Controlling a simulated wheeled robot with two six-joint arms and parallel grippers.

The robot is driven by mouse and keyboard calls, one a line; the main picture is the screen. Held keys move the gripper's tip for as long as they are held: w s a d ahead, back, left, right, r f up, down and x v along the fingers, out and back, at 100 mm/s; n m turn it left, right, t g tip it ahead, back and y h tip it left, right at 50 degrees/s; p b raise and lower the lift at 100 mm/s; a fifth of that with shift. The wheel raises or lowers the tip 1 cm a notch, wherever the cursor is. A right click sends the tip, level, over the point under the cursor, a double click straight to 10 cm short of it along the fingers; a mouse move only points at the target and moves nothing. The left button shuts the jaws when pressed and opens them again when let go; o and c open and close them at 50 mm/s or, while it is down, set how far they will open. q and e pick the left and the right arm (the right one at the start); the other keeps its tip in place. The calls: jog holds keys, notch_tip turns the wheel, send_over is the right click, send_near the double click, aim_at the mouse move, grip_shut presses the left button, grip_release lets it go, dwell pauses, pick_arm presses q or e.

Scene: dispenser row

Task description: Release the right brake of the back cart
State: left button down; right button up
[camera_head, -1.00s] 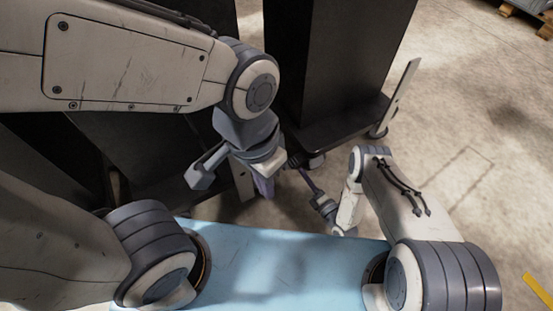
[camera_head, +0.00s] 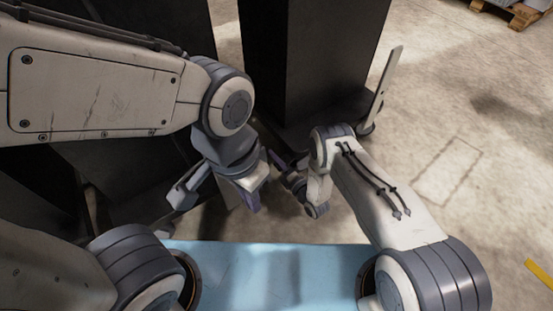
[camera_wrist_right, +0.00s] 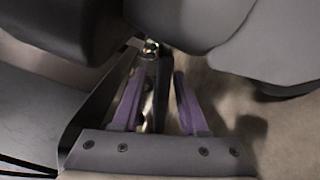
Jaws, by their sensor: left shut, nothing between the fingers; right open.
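A tall black cart (camera_head: 312,60) stands beyond my arms in the head view. A pale upright bar (camera_head: 386,88) rises at its right base corner, above a caster; I cannot tell for certain that it is the brake. My right gripper (camera_head: 274,160) is open near this cart's lower front edge, mostly hidden by my wrist. In the right wrist view its purple fingers (camera_wrist_right: 158,85) stand apart, with a dark post and a small shiny metal part (camera_wrist_right: 150,48) between and beyond them. My left gripper (camera_head: 252,207) is shut and empty, lower and left of the right one.
Other dark cart bodies (camera_head: 130,180) stand at the left, partly behind my left arm. A light blue surface (camera_head: 270,275) lies at the bottom. Concrete floor (camera_head: 470,110) is open at the right, with a pallet (camera_head: 510,12) far off.

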grip_shut()
dwell(1.3)
